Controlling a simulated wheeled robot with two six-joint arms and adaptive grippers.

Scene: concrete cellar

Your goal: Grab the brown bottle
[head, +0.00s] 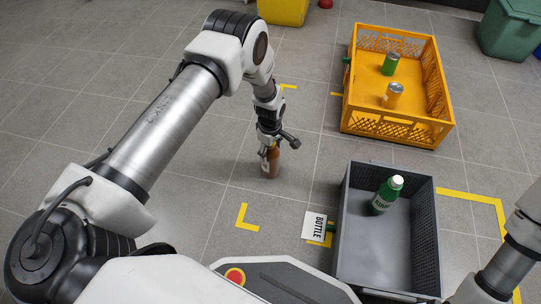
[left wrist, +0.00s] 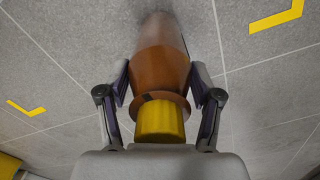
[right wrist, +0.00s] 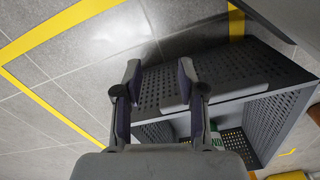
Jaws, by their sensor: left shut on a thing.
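The brown bottle (head: 271,167) stands upright on the tiled floor, left of the grey crate. My left gripper (head: 269,146) comes down on it from above and is shut on its upper part. In the left wrist view the bottle (left wrist: 162,58), with its yellow cap (left wrist: 160,122), sits between the two fingers of the left gripper (left wrist: 161,84). My right gripper (right wrist: 159,76) is open and empty in the right wrist view, with the grey crate beyond its fingers. In the head view only part of my right arm shows.
The grey crate (head: 437,237) holds a green bottle (head: 387,194); a sign reading BOTTLE (head: 315,225) is at its left. An orange crate (head: 395,127) holds a green can (head: 390,64) and an orange can (head: 393,95). A green bin (head: 508,30) stands far right. Floor around the brown bottle is clear.

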